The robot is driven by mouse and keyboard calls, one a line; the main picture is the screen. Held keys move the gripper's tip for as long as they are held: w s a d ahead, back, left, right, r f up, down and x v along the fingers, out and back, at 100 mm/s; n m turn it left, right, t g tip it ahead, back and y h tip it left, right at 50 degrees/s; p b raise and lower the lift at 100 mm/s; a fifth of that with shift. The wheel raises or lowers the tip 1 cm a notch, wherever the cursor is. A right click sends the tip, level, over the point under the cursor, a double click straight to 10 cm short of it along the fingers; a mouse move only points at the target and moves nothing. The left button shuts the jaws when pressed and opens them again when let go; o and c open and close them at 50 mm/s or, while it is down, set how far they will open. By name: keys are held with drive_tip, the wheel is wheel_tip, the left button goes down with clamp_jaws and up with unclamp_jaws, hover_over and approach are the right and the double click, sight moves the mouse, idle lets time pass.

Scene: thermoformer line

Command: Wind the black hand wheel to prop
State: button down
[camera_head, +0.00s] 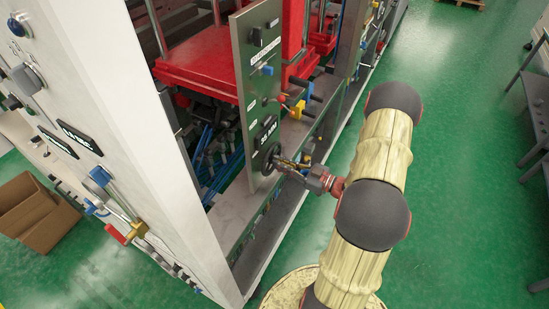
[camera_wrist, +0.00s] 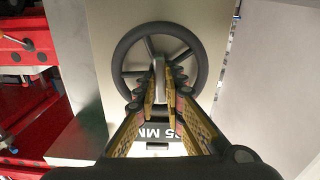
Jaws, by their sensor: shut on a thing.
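The black hand wheel (camera_head: 271,161) is on the lower part of a grey upright panel (camera_head: 256,100). In the wrist view the wheel (camera_wrist: 119,62) faces me, a black rim with spokes. My gripper (camera_head: 293,166) reaches the wheel from the right. In the wrist view the fingers of my gripper (camera_wrist: 160,85) are shut on a grey part of the wheel near its middle. A dark label (camera_wrist: 163,130) with white letters, partly hidden by my fingers, shows below the wheel; only "5 MN" or similar can be read.
Red machine parts (camera_head: 205,72) stand behind the panel. Blue and yellow levers (camera_head: 293,107) stick out right of the panel, above my gripper. A white cabinet wall (camera_head: 150,130) is at left, with a cardboard box (camera_head: 38,212) beyond it. Green floor (camera_head: 450,170) is open to the right.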

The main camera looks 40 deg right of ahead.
idle(0.3)
drive_tip(key=shift+m+p, duration=1.2)
drive_tip(key=shift+m, duration=0.2)
drive_tip(key=m+p, duration=0.2)
drive_tip(key=shift+m, duration=0.4)
drive_tip(key=shift+p, duration=0.3)
drive_tip(key=shift+m+p, duration=0.8)
drive_tip(key=shift+m, duration=0.6)
